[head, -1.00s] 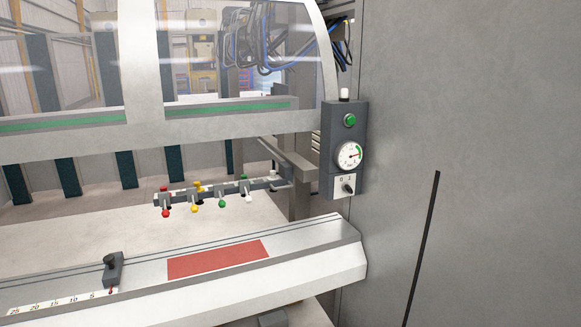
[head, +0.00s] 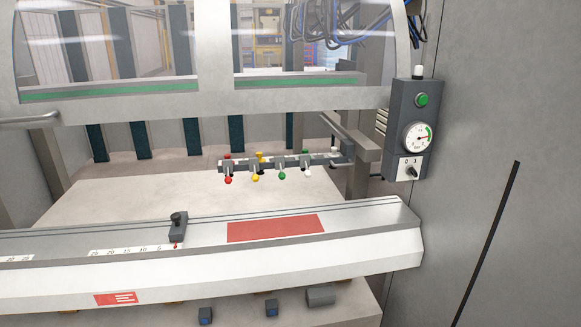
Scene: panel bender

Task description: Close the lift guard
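The lift guard (head: 300,101) is a pale frame with clear windows, raised above the machine's work opening. A wide gap shows between its lower edge and the front bed (head: 350,252). A grey bar handle (head: 30,120) shows at the guard's left end, cut off by the picture edge. Neither of my grippers is in the head view.
A control box (head: 408,130) with a green button, gauge and switch hangs at the right of the opening. Coloured-knob levers (head: 282,165) stand inside. A stop block (head: 178,226) and scale sit on the bed. A grey wall (head: 505,120) closes off the right.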

